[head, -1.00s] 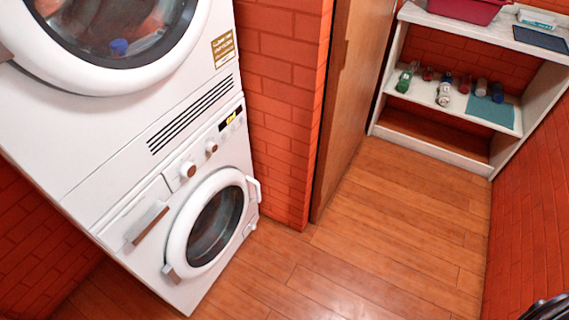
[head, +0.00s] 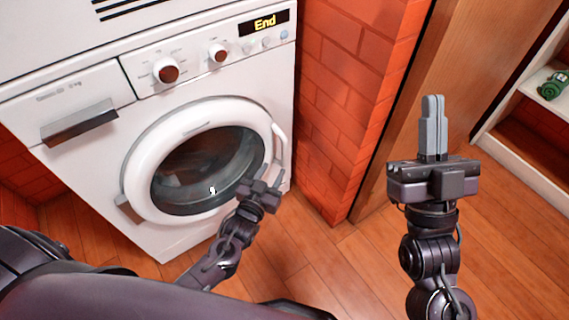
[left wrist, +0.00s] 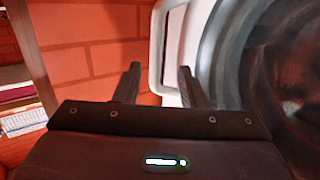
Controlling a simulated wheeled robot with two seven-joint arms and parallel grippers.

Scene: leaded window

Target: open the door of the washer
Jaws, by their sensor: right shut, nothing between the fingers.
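The washer (head: 215,110) is a white front-loader, and its round door (head: 140,160) with dark glass looks closed. The door's white handle (head: 280,142) curves along the door's right edge; it also shows in the left wrist view (left wrist: 157,48). My left gripper (head: 279,184) is open at the lower right of the door, close to the handle's lower end. In the left wrist view its two fingers (left wrist: 158,82) stand apart, with the handle ahead between them; contact cannot be told. My right gripper (head: 433,110) is shut and empty, pointing up, well right of the washer.
A red brick wall (head: 350,90) stands just right of the washer, followed by a wooden door panel (head: 445,70). A white shelf (head: 525,125) with a green item (head: 553,86) is at the far right. The wooden floor (head: 330,255) in front is clear.

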